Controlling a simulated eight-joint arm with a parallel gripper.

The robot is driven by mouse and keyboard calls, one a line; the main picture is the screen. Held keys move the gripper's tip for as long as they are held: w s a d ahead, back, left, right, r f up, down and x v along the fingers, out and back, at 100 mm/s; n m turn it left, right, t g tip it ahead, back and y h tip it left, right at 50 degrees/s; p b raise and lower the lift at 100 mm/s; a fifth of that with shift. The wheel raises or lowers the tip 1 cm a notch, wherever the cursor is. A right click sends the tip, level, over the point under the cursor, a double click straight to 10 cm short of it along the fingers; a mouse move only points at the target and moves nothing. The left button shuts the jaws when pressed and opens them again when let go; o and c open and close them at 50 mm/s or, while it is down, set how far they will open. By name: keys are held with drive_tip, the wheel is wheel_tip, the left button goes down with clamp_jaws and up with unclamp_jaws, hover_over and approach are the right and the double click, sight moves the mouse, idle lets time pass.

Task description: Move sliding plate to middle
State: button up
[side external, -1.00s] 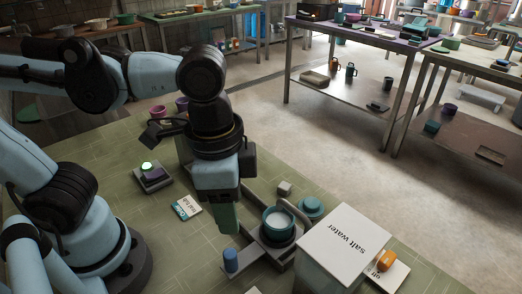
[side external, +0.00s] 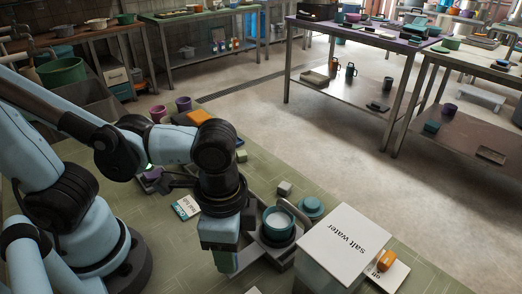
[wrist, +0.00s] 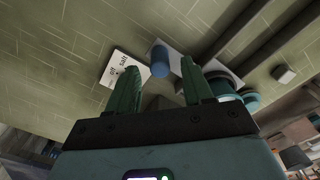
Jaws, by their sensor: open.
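The sliding plate is a grey metal strip (side external: 244,259) on the green-tiled table; its near end shows beside my gripper (side external: 220,268). It also shows in the wrist view (wrist: 176,52). A blue upright peg (wrist: 159,62) stands at its end; in the side view my gripper hides it. In the wrist view the peg appears between my two open green fingertips (wrist: 158,66), with visible space on both sides. A teal-rimmed pot (side external: 278,222) with white contents stands at the other end of the strip, right of my gripper.
A large box labelled "salt water" (side external: 343,242) stands to the right, with an orange item (side external: 386,260) beside it. A teal round lid-like item (side external: 311,206) and a small grey block (side external: 284,188) lie behind the pot.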

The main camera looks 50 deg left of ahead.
drive_tip(key=shift+f, duration=1.8)
clamp_jaws()
